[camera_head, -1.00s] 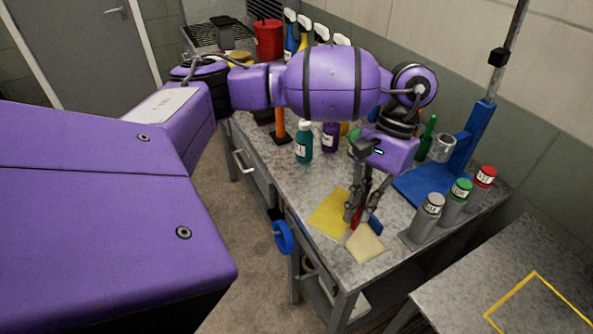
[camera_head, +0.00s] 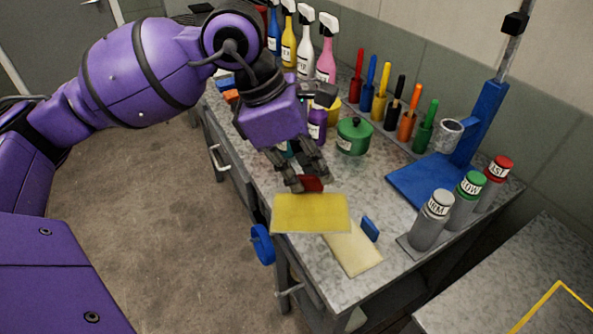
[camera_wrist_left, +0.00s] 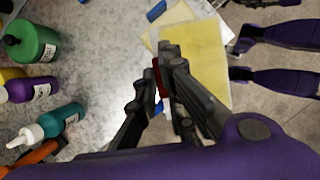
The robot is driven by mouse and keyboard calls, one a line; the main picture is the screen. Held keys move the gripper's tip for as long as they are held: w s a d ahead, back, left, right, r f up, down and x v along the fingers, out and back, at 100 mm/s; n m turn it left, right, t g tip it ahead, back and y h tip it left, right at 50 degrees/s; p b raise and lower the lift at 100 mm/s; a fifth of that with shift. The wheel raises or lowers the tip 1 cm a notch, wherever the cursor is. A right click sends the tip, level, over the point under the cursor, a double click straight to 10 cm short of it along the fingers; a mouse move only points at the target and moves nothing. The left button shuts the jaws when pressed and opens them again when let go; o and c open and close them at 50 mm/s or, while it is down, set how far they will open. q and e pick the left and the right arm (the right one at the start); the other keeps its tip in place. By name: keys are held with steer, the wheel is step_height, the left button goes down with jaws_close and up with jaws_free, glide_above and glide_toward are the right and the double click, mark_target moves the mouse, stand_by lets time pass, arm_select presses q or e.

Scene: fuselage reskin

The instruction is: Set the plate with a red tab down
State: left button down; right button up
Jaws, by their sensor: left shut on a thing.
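My left gripper (camera_head: 306,180) is shut on the red tab (camera_head: 312,184) of a yellow plate (camera_head: 310,213). The plate is held out over the bench's front edge, with its near part past the edge. In the left wrist view the gripper (camera_wrist_left: 158,85) has the red tab (camera_wrist_left: 157,72) between its fingers, and the yellow plate (camera_wrist_left: 208,55) extends beyond them. A cream plate (camera_head: 354,250) with a blue tab (camera_head: 370,229) lies on the bench, partly hidden behind the yellow plate. My right gripper is not seen.
The grey bench (camera_head: 330,178) carries a green pot (camera_head: 353,137), spray bottles and upright coloured-handled tools. A blue stand (camera_head: 425,182) and labelled canisters (camera_head: 432,222) stand at the right. A blue ring (camera_head: 262,244) hangs at the front. A yellow-outlined table (camera_head: 520,285) is at lower right.

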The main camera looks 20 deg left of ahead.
arm_select(q)
steer(key=shift+w+r+n+t, duration=0.3)
steer(key=shift+n, duration=0.4)
steer(key=w+a+f, duration=0.1)
steer(key=w+f, duration=0.2)
steer(key=w, duration=0.1)
steer(key=w+a+f, duration=0.1)
steer(key=w+f, duration=0.2)
steer(key=w, duration=0.1)
steer(key=w+a+f, duration=0.1)
steer(key=w+f, duration=0.2)
steer(key=w, duration=0.1)
steer(key=shift+w+a+p, duration=0.2)
steer(key=shift+a+p, duration=0.2)
steer(key=shift+w+a+f, duration=0.1)
steer(key=shift+w+f, duration=0.2)
steer(key=shift+f, duration=1.9)
steer(key=c, duration=1.9)
jaws_free()
steer(key=shift+o, duration=0.2)
steer(key=shift+r, duration=0.1)
